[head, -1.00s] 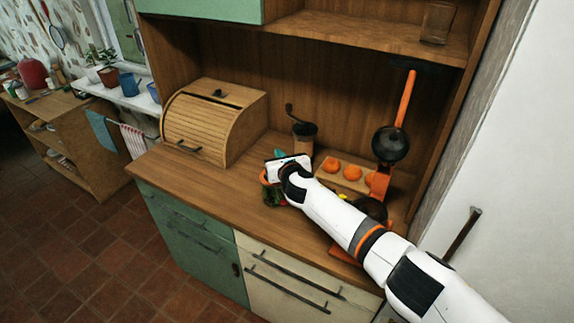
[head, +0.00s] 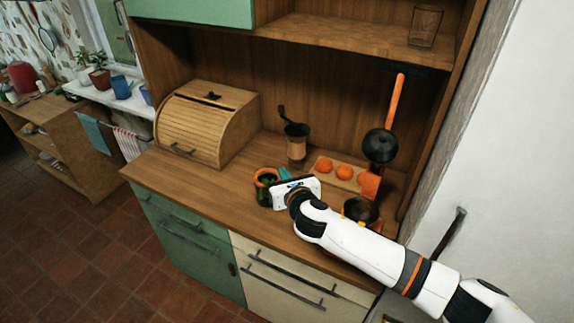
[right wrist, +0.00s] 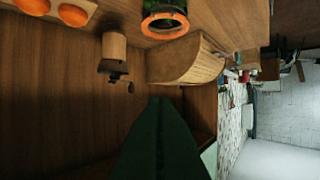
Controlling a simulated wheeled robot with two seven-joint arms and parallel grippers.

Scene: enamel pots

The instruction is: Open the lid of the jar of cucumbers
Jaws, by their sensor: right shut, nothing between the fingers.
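The jar of cucumbers (head: 264,188) stands upright on the wooden counter, with dark green contents and an orange ring around its top. It also shows at the top of the right wrist view (right wrist: 165,24), with the round orange ring facing me. I cannot tell whether a clear lid lies within the ring. My right gripper (head: 285,174) is just right of the jar in the head view, its teal fingers partly hidden by its white body. In the right wrist view the dark green fingers (right wrist: 160,105) are together and empty, apart from the jar. My left gripper is not in view.
A roll-front bread box (head: 207,125) stands left of the jar. A grinder (head: 297,145) is behind it. A board with several orange fruits (head: 322,164), a black pan with an orange handle (head: 381,146) and a dark pot (head: 360,209) are at right. The counter's front left is clear.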

